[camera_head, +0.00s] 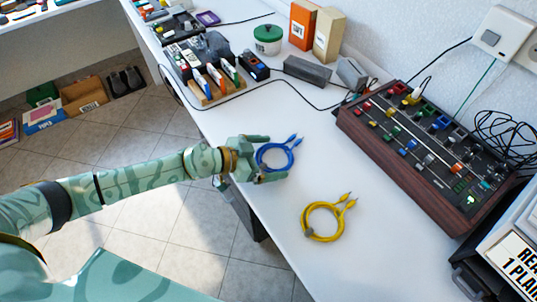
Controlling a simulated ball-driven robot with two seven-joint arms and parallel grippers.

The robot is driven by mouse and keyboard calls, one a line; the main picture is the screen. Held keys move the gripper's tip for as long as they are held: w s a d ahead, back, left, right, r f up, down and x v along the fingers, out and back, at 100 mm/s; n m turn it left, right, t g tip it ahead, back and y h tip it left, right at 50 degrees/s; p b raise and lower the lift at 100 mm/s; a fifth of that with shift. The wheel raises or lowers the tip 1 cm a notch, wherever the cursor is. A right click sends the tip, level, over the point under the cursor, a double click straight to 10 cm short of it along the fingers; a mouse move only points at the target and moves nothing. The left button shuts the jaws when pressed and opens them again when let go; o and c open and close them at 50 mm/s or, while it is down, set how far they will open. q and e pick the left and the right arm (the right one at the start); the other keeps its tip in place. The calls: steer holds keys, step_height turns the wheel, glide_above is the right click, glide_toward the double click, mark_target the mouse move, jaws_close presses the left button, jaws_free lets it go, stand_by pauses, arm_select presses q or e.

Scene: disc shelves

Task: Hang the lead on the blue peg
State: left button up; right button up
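A blue coiled lead (291,151) lies on the white table, its two plug ends pointing up and right. My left gripper (276,158) is over the table's left edge, with its two fingers spread apart. The left part of the blue coil lies between the fingers; I cannot tell if they touch it. A yellow coiled lead (307,230) lies nearer the front, apart from the gripper, with a dark tie on it. I cannot make out a blue peg for certain. My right gripper is not in view.
A wood-sided mixer (385,165) with coloured knobs stands at the right. A wooden rack (207,100), a green-lidded tub (267,47), an orange box (302,25) and a grey block (307,70) stand farther back. A black cable crosses the table. The table's front middle is clear around the yellow lead.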

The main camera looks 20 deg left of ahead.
arm_select(q)
steer(key=shift+f+b, duration=0.15)
steer(key=shift+b, duration=0.35)
steer(key=p+v, duration=0.1)
steer(key=v, duration=0.1)
steer(key=p+v, duration=0.1)
steer(key=v, duration=0.1)
steer(key=shift+a+r, duration=0.2)
steer(key=shift+r, duration=0.3)
steer(key=p+v, duration=0.1)
steer(key=v, duration=1)
steer(key=shift+s+a, duration=0.25)
steer(key=shift+a, duration=0.05)
steer(key=shift+r, duration=0.1)
